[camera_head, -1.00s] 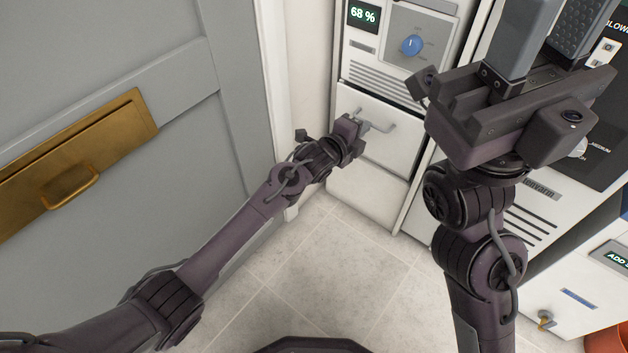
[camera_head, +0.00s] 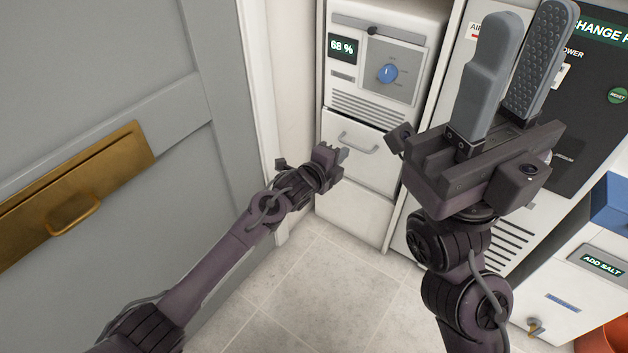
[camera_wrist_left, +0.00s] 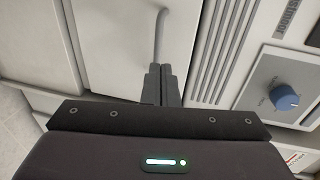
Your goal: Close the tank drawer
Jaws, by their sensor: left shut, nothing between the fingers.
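The tank drawer (camera_head: 368,160) is a white front with a grey bar handle (camera_head: 359,142), below the dehumidifier-like panel reading 68 %. It looks flush with the cabinet. In the left wrist view the handle (camera_wrist_left: 161,35) stands just beyond my fingertips. My left gripper (camera_head: 341,156) is shut and empty, close to the drawer front, just below and left of the handle; in the left wrist view it shows too (camera_wrist_left: 161,84). I cannot tell whether it touches the drawer. My right gripper (camera_head: 515,70) is raised close to the camera, its two fingers apart with nothing between them.
A blue knob (camera_head: 387,73) and a 68 % display (camera_head: 342,48) sit above the drawer. A grey door with a brass plate (camera_head: 75,190) is on the left. A white machine marked ADD SALT (camera_head: 575,285) is at lower right. The tiled floor (camera_head: 320,290) is clear.

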